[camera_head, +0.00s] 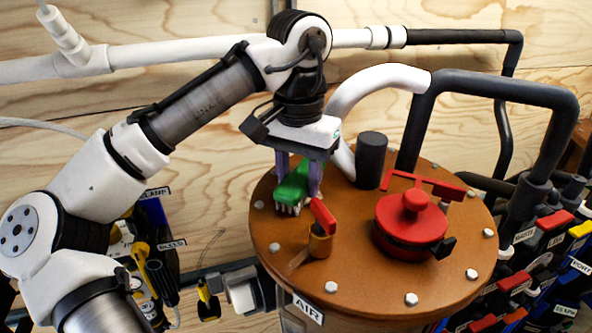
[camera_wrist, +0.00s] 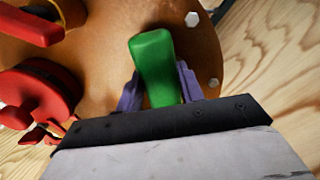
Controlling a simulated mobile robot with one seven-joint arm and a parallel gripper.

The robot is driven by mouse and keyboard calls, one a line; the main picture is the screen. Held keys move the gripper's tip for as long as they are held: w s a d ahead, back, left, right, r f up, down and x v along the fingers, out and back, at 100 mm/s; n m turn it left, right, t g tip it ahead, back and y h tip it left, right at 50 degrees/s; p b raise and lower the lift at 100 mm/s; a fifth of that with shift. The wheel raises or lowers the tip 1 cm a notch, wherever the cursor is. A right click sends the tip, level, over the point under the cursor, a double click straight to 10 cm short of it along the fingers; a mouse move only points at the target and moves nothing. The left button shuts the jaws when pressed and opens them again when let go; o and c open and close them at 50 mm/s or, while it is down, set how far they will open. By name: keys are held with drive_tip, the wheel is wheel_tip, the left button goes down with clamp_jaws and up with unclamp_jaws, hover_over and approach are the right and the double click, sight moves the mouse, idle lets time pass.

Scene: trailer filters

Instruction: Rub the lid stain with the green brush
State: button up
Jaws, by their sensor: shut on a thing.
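My gripper (camera_head: 304,178) is shut on the green brush (camera_head: 293,182), with its purple fingers on either side of the brush. The brush's pale bristles point down at the left part of the round orange-brown lid (camera_head: 345,277). I cannot tell whether the bristles touch the lid. In the wrist view the green brush (camera_wrist: 154,62) sits between the two purple fingers of my gripper (camera_wrist: 160,88), over the lid (camera_wrist: 105,45). No stain is clearly visible on the lid; it may be hidden under the brush.
A red-handled brass valve (camera_head: 321,232) stands just right of the brush. A red knob (camera_head: 411,217) and a dark cylinder (camera_head: 371,160) also rise from the lid. Bolts line its rim. White and dark pipes pass behind. Tools hang on the wall at lower left.

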drive_tip(key=shift+s+d+f, duration=0.1)
drive_tip(key=shift+s+d, duration=0.15)
drive_tip(key=shift+s, duration=0.6)
drive_tip(key=shift+s+d, duration=0.25)
drive_tip(key=shift+s, duration=0.55)
drive_tip(key=shift+w+a, duration=0.35)
drive_tip(key=shift+w, duration=0.8)
drive_tip(key=shift+w+a, duration=0.35)
drive_tip(key=shift+w, duration=0.85)
drive_tip(key=shift+w+a, duration=0.35)
drive_tip(key=shift+w, duration=0.8)
drive_tip(key=shift+d, duration=0.2)
drive_tip(key=shift+s+d, duration=0.35)
drive_tip(key=shift+s, duration=0.8)
drive_tip(key=shift+s+d, duration=0.4)
drive_tip(key=shift+s, duration=0.75)
drive_tip(key=shift+s+d, duration=0.35)
drive_tip(key=shift+s, duration=0.8)
drive_tip(key=shift+w+a, duration=0.4)
drive_tip(key=shift+w, duration=0.75)
drive_tip(key=shift+w+a, duration=0.35)
drive_tip(key=shift+w, duration=0.85)
drive_tip(key=shift+w+a, duration=0.4)
drive_tip(key=shift+w, duration=0.75)
drive_tip(key=shift+r, duration=0.2)
